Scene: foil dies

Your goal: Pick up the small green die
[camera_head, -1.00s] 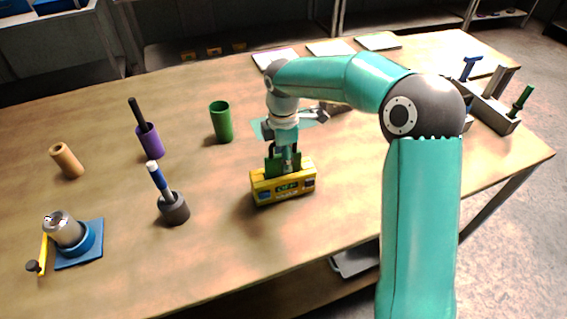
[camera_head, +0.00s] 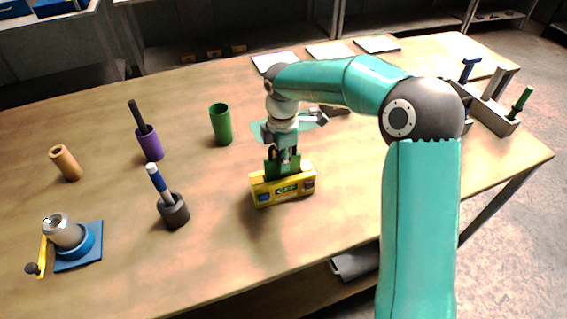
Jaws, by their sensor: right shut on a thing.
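A small green block (camera_head: 282,170), which looks like the green die, stands upright at the top of a yellow box (camera_head: 265,195) with a lit green display. My right gripper (camera_head: 284,155) points down over the box from above, shut on the green block's upper part. The fingertips are small and partly merge with the block. The block's lower end meets the box top; I cannot tell whether it rests in it or is just clear of it. My left gripper is not in view.
A green cup (camera_head: 221,126), a purple cup (camera_head: 151,147) and a dark grey cup (camera_head: 174,212) stand left of the box. A tan cylinder (camera_head: 66,163) and a blue-based device (camera_head: 80,248) are farther left. A grey rack (camera_head: 492,112) stands right. Table in front of the box is clear.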

